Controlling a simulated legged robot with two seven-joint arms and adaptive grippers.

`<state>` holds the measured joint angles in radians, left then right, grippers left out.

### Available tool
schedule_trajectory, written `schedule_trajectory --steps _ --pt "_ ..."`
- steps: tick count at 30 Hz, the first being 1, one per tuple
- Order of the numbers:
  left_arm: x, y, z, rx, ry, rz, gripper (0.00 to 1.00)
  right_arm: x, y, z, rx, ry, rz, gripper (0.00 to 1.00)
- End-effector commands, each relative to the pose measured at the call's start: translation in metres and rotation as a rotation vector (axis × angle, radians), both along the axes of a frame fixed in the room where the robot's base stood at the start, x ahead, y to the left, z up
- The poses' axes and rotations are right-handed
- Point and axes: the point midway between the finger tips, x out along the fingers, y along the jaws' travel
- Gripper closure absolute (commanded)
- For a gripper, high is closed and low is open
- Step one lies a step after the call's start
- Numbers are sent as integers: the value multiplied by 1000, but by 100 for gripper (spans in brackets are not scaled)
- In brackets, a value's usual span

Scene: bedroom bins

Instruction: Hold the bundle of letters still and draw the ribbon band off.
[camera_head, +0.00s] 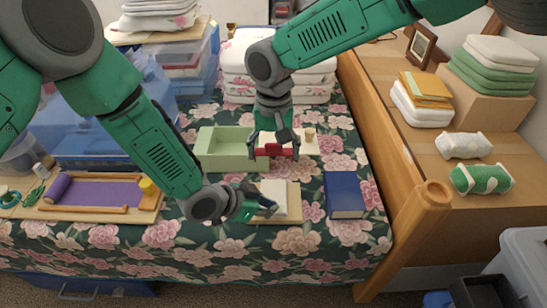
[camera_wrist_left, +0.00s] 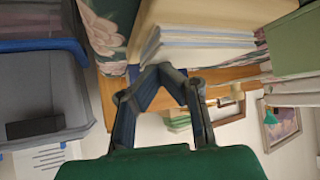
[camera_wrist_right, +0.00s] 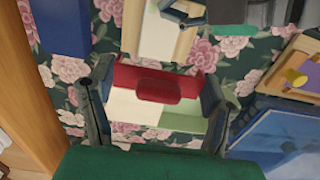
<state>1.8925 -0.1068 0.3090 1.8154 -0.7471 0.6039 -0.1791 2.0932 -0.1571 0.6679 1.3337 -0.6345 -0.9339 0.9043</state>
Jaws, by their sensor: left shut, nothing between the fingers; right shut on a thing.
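The bundle of letters (camera_head: 273,194) is a pale stack on a wooden board (camera_head: 294,212) at the front of the bed; its page edges show in the left wrist view (camera_wrist_left: 205,50). No band shows around it. My left gripper (camera_head: 268,207) is shut and empty at its left front side; I cannot tell whether it touches. The red ribbon band (camera_head: 277,150) is apart from the letters, behind them. My right gripper (camera_head: 276,138) is shut on the band, which spans its fingers in the right wrist view (camera_wrist_right: 155,84).
A pale green open box (camera_head: 225,163) stands left of the band, with a pale flat thing (camera_head: 303,146) at its right. A blue book (camera_head: 344,193) lies right of the letters. A purple-lined tray (camera_head: 105,192) is at left. The wooden bed rail (camera_head: 395,165) bounds the right.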

Motion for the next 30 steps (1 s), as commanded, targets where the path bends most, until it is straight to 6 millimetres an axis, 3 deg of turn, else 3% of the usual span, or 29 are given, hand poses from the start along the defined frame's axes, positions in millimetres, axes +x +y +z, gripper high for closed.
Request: schedule_trajectory --steps 6,17,30 --pt "-2 1 -3 5 6 0 100 0 0 12 -1 1 0 54" --pt "-2 1 -2 5 6 0 100 0 0 13 0 1 0 54" --pt "-1 0 25 2 1 0 100 -1 0 35 0 0 0 54"
